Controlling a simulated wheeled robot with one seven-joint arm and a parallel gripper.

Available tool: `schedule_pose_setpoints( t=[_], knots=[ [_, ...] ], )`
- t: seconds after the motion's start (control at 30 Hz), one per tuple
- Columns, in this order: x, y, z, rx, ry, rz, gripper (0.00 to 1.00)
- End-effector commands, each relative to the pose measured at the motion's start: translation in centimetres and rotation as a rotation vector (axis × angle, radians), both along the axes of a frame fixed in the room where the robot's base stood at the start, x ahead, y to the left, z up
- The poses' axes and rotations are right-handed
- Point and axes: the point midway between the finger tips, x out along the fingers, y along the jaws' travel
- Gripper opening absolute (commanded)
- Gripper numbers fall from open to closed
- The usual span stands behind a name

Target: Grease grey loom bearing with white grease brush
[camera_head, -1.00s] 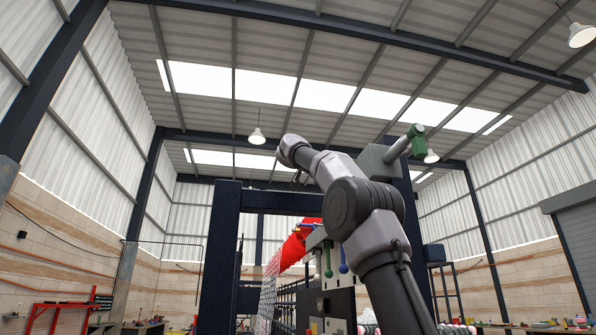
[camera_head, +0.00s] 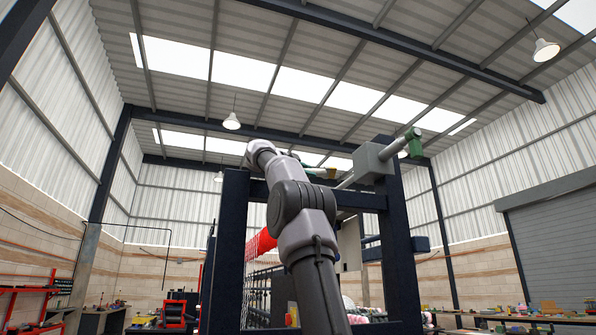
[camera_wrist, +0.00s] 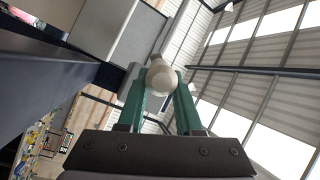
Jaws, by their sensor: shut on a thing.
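My gripper (camera_wrist: 160,100) has green fingers, shut on a pale, off-white rounded object, which looks like the white grease brush (camera_wrist: 160,78). Its far end is hidden behind its rounded near end. In the head view my gripper (camera_head: 318,170) shows small, past my wrist, left of a grey block. This grey block (camera_head: 373,162), on the dark loom frame's right post, seems to be the grey loom bearing; a shaft and a green cylinder stick out of it. A grey block also fills the upper left of the wrist view (camera_wrist: 115,30). I cannot tell whether the brush touches it.
The loom's dark frame (camera_head: 397,240) stands close around my arm, with posts on both sides and a crossbeam. A red roll (camera_head: 262,243) and chainlink mesh lie inside it. Benches with tools line the walls. The space above the frame is open.

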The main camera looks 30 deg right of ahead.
Motion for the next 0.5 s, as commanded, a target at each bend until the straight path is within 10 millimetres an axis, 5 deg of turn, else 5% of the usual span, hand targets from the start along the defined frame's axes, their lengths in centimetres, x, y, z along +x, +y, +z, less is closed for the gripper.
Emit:
schedule_pose_setpoints(
  t=[0.5],
  knots=[
    [-1.1,-3.2,-0.1,0.004,-0.018,-0.027,0.0]
  ],
)
